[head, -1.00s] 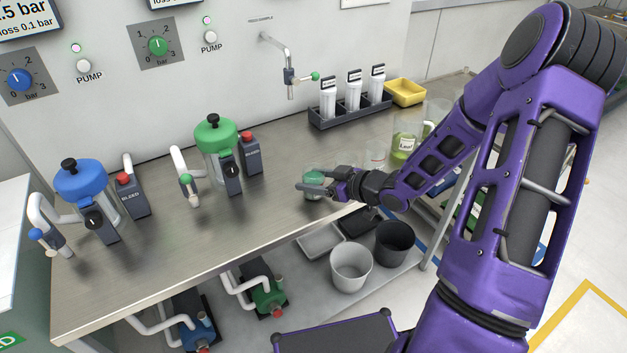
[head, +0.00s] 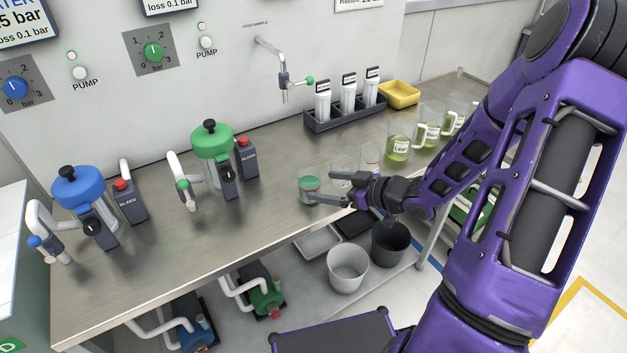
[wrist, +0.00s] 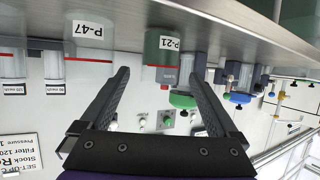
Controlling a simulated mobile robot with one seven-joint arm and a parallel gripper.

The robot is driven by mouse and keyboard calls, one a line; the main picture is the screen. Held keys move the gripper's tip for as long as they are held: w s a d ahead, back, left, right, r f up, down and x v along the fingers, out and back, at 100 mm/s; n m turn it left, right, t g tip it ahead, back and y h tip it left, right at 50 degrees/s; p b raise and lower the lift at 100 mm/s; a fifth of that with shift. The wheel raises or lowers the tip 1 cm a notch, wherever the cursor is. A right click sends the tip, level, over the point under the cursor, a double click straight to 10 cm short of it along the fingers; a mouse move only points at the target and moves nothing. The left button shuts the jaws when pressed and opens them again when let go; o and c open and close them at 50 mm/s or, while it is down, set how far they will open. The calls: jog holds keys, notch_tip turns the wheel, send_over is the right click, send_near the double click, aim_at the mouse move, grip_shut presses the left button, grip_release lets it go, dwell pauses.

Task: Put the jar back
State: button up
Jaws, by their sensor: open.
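A clear jar (head: 309,188) with green contents stands upright near the bench's front edge. In the wrist view, which is upside down, what appears to be the same jar (wrist: 161,52) carries a label reading P-21. My gripper (head: 324,188) is open at the jar's right side, at bench height. In the wrist view its two fingers (wrist: 160,76) point towards the jar, which shows between their tips. I see no finger pressing on it. A clear vessel (head: 341,168) stands behind the gripper; one labelled P-47 (wrist: 90,45) shows left of the jar in the wrist view.
Another clear vessel (head: 371,156) and several labelled beakers of green liquid (head: 397,149) stand to the right. A filter rack (head: 346,115) and yellow tray (head: 400,94) are behind. Green-topped (head: 213,140) and blue-topped (head: 79,187) units stand left. Two bins (head: 348,268) are below. Bench space in front is clear.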

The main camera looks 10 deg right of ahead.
jog(key=p+v, duration=0.1)
jog(key=v, duration=0.5)
dwell(0.3)
